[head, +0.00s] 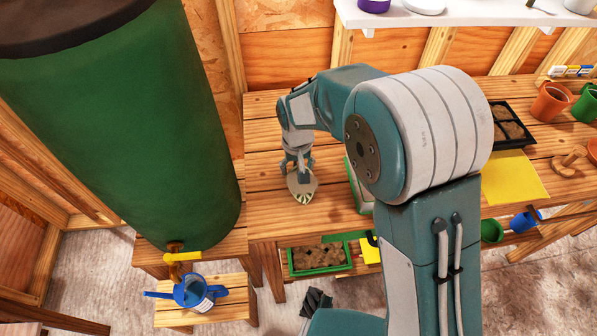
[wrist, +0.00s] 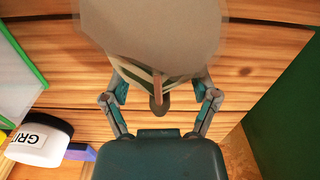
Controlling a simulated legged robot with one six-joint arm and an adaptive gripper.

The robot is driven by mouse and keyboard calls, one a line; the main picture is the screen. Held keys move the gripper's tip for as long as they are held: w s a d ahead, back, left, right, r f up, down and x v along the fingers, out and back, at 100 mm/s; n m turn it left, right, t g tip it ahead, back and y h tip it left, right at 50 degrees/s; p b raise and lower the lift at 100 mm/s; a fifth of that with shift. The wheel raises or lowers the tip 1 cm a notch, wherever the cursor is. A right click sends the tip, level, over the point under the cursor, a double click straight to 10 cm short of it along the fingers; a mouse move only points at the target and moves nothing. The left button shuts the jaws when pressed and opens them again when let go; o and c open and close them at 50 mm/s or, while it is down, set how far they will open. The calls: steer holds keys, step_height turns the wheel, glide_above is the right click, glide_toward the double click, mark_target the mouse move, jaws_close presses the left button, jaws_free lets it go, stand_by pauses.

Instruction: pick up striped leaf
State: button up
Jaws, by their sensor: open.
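The striped leaf (head: 304,197) shows green and pale stripes at the front edge of a beige, rounded shape below my gripper (head: 299,166), over the left part of the wooden bench. In the wrist view, the leaf's striped part (wrist: 135,72) and a brown stem-like piece lie between the two fingers of my gripper (wrist: 160,92). A large beige rounded surface (wrist: 150,30) fills the top and hides much of what is behind. The fingers are spread on either side; I cannot tell whether they touch anything.
The bench (head: 262,150) is clear to the left of my gripper. A white jar with a dark lid (wrist: 40,140) and a green-edged object (wrist: 15,75) are at left in the wrist view. A large green barrel (head: 115,130) stands left of the bench. A blue watering can (head: 190,292) is below.

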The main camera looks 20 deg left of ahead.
steer(key=c, duration=0.9)
